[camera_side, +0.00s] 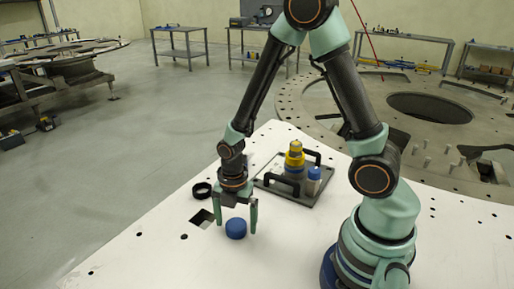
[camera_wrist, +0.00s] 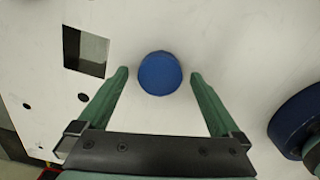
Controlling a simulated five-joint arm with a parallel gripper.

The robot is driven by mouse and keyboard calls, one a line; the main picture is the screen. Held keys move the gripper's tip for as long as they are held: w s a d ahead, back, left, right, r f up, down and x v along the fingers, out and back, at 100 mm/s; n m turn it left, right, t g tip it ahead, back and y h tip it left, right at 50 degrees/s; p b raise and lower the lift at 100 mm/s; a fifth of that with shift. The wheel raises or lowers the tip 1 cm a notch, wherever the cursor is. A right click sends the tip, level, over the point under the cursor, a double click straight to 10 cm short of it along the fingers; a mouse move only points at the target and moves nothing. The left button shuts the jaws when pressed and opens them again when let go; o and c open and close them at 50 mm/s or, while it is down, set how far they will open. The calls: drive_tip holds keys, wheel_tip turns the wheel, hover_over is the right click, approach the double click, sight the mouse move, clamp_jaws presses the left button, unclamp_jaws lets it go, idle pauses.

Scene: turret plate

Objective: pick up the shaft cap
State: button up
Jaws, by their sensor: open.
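The shaft cap appears to be the short round blue piece (camera_side: 236,228) on the white plate in the side view. It also shows in the wrist view (camera_wrist: 160,73) as a blue disc. My gripper (camera_side: 235,228) points down at it with green fingers apart, one on either side in the picture. In the wrist view, the fingertips of my gripper (camera_wrist: 158,74) lie left and right of the disc with a gap on each side. The jaws are open and hold nothing.
The white plate (camera_side: 150,255) is clear toward the front left.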

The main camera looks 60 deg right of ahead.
drive_tip(key=c, duration=1.4)
drive_tip(key=shift+o, duration=0.2)
drive_tip(key=shift+r, duration=0.1)
